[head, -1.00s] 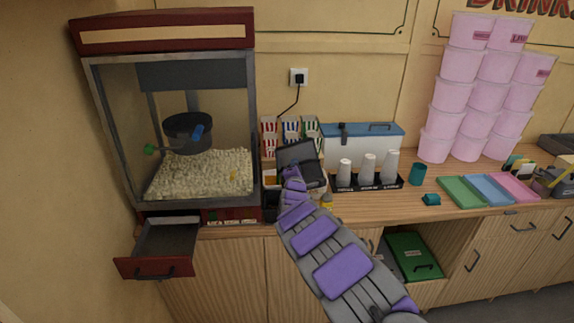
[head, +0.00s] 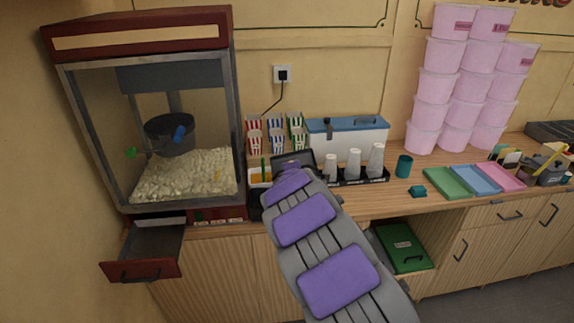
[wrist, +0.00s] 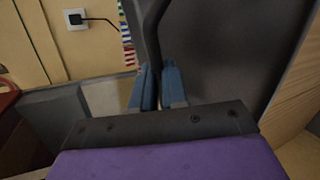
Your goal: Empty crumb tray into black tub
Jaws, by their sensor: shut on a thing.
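A red-fronted drawer (head: 142,270), apparently the crumb tray, is pulled out at the base of the popcorn machine. Its inside is dark; I cannot make out any crumbs. My gripper (wrist: 158,95) has its blue fingers shut on a black bar handle (wrist: 153,38). A large dark grey panel (wrist: 225,55) stands right beside the handle in the wrist view. In the head view a dark, flat-sided thing (head: 293,159) shows just past my arm, which hides the fingertips. A black edge (head: 254,206) left of my arm may be the black tub; most of it is hidden.
The popcorn machine (head: 188,110) stands on the left. Pink tubs (head: 437,85) are stacked further right. A green-lidded box (head: 402,247) is below the counter.

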